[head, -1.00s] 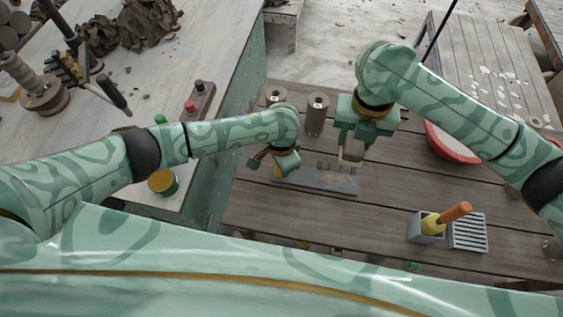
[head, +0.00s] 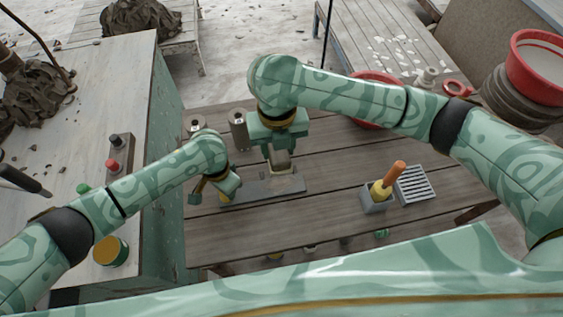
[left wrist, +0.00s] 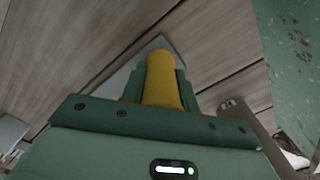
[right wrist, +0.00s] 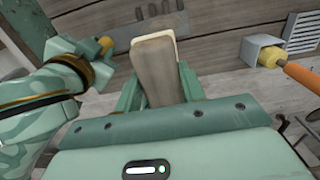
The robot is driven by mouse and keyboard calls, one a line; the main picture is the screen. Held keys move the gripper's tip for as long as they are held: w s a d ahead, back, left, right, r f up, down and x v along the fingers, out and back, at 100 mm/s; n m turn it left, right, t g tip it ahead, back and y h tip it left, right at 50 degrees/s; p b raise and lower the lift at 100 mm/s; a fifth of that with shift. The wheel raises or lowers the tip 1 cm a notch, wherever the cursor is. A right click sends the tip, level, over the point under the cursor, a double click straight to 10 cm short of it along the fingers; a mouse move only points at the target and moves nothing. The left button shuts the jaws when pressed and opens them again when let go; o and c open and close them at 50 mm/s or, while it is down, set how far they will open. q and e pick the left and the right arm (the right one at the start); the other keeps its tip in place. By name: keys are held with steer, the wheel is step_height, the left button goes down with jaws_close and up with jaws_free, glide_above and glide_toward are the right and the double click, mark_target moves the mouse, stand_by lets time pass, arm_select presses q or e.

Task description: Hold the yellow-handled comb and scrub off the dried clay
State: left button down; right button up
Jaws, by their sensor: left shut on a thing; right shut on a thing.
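The comb is a flat grey toothed plate (head: 250,193) with a yellow handle (left wrist: 161,80). My left gripper (head: 224,187) is shut on that handle and holds the plate level above the wooden table. My right gripper (head: 279,150) is shut on a wooden-backed brush (right wrist: 153,68) with a pale bristle edge. The brush is at the plate's right part, over or against its far, toothed edge; whether it touches is unclear. The plate also shows in the right wrist view (right wrist: 124,32), partly hidden behind the brush. Brownish marks near its right end may be dried clay.
A grey box (head: 375,199) with an orange-handled yellow tool (head: 392,178) stands right of the comb, beside a slotted grate (head: 416,184). Two metal cylinders (head: 238,130) stand behind. A red-rimmed basin (head: 366,122) is partly hidden by my right arm. A higher bench (head: 120,80) flanks the left.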

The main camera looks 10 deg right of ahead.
steer(key=shift+w+a+f+m, duration=0.35)
steer(key=shift+w+f+m, duration=0.4)
steer(key=shift+f+m, duration=1.4)
steer(key=shift+w+a+f+m, duration=0.35)
steer(key=shift+w+f+m, duration=0.5)
steer(key=shift+f, duration=2.5)
steer(key=shift+w+a+f+m, duration=0.35)
steer(key=shift+w+f+m, duration=0.3)
steer(key=shift+f+m, duration=1.55)
steer(key=shift+s+f+n, duration=0.6)
steer(key=shift+s+f, duration=0.3)
steer(key=shift+f, duration=0.25)
steer(key=shift+c, duration=0.3)
steer(key=shift+s, duration=2.3)
steer(key=shift+s+d, duration=0.15)
steer(key=shift+s, duration=0.05)
steer(key=shift+d, duration=0.85)
steer(key=shift+w+d+r, duration=0.1)
steer(key=shift+w, duration=3.2)
steer(key=shift+w+d, duration=0.15)
steer(key=shift+d, duration=0.9)
steer(key=shift+s, duration=3.4)
steer(key=shift+d, duration=1.15)
steer(key=shift+w+a, duration=0.15)
steer(key=shift+w, duration=3.3)
step_height(320, 180, up, 8)
